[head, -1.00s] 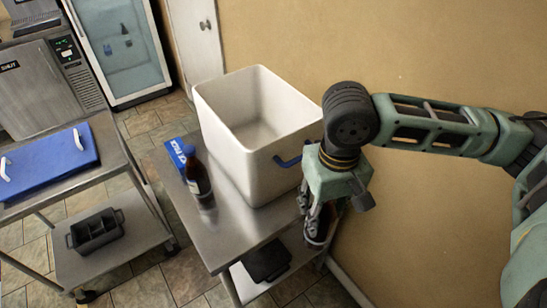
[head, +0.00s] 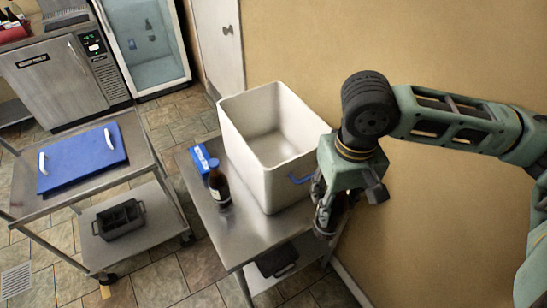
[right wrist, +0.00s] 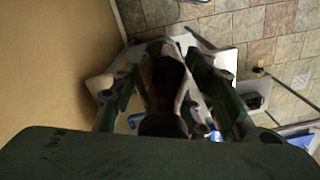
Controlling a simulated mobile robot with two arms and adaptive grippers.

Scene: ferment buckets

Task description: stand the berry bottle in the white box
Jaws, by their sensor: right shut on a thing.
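The white box (head: 285,188) stands open-topped on a steel table, and its visible inside looks empty. My right gripper (head: 328,212) is beside the box's right side, below rim height and outside it. It is shut on a dark bottle, mostly hidden by the fingers in the head view. In the right wrist view the held bottle (right wrist: 166,76) shows dark brown between the fingers, its dark top towards the camera. I cannot read either label. My left gripper is out of view.
A blue carton (head: 201,160) lies behind the standing bottle. The steel table (head: 232,236) has bare room at its front. The wall (head: 440,220) is close on the right. A cart with a blue lid (head: 80,158) stands at left.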

